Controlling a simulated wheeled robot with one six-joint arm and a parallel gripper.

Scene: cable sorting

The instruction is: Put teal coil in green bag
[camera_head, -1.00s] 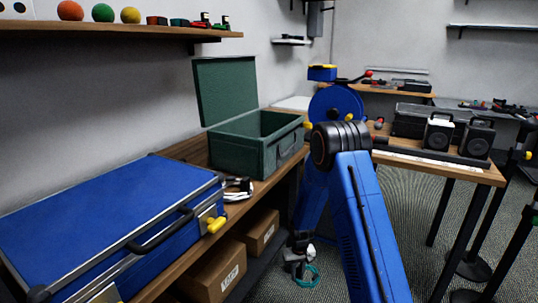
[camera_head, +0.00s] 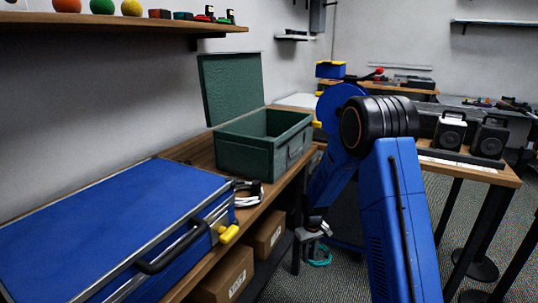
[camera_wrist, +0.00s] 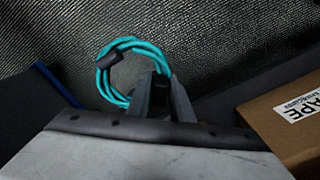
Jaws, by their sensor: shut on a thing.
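The teal coil (camera_wrist: 103,78) is a looped cable with a dark tie, and it also shows small and low in the head view (camera_head: 321,263). My gripper (camera_wrist: 160,88) is shut on the coil at the loop's right side in the wrist view. In the head view my gripper (camera_head: 317,238) hangs low over the floor, beside the bench and below its top. The green bag (camera_head: 246,156) looks like a box-shaped green case with its lid raised. It stands open on the bench, up and left of my gripper. Its inside bottom is hidden.
A closed blue case (camera_head: 95,232) fills the near bench. A black and white cable coil (camera_head: 246,192) lies between it and the green bag. Cardboard boxes (camera_head: 224,279) sit on the shelf below. Speakers (camera_head: 489,138) stand on the right table (camera_head: 480,172).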

